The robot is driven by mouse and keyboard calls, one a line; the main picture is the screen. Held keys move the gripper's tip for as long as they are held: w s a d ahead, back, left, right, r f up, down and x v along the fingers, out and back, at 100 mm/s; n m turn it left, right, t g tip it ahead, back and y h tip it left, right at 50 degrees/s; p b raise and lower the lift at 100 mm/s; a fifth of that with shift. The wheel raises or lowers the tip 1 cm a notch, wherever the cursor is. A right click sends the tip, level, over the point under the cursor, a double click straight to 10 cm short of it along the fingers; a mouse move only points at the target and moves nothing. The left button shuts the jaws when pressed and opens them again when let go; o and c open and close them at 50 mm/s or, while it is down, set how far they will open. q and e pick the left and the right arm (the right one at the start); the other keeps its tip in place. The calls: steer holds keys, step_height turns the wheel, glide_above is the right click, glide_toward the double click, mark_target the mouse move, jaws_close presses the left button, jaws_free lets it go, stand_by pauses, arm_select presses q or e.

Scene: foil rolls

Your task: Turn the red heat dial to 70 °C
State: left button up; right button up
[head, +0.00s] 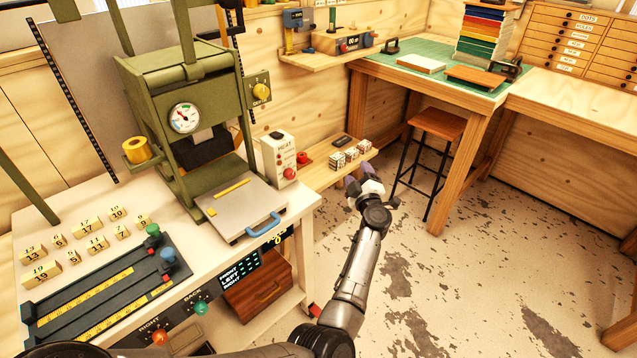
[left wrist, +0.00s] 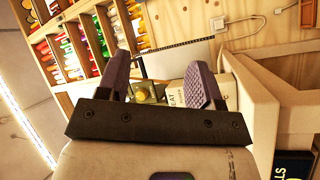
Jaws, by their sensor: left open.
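The white heat box (head: 276,158) stands at the right rear of the press bench in the head view. The red heat dial (head: 289,173) is low on its front face; its setting is too small to read. My left gripper (head: 362,187) is to the right of the box, apart from it, over the floor and near the low wooden shelf. In the left wrist view, the left gripper (left wrist: 163,80) is open with nothing between its fingers. The heat box (left wrist: 190,88) shows partly behind the right finger, and the dial is hidden there. My right gripper is not in view.
The green press (head: 180,100) with a round gauge (head: 184,118) stands left of the box. A metal plate with a blue handle (head: 262,224) lies in front. A low shelf (head: 318,172) holds small blocks (head: 351,154) and a red button (head: 303,158). A stool (head: 436,125) stands beyond.

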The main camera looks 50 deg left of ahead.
arm_select(q)
steer(key=s+f+n+g+y, duration=0.1)
steer(key=s+f+n+g, duration=0.25)
steer(key=g, duration=0.25)
steer(key=n+g, duration=0.1)
steer(key=g, duration=0.6)
glide_toward(293, 176)
steer(key=shift+h, duration=0.4)
steer(key=a+b, duration=0.1)
steer(key=a, duration=0.2)
steer(key=s+a+b, duration=0.1)
steer(key=a, duration=0.2)
steer(key=a+b, duration=0.1)
steer(key=a, duration=0.2)
steer(key=shift+s+r, duration=0.35)
steer(key=shift+s, duration=0.05)
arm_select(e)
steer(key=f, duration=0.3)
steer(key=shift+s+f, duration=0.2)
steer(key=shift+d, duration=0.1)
arm_select(q)
steer(key=c, duration=0.9)
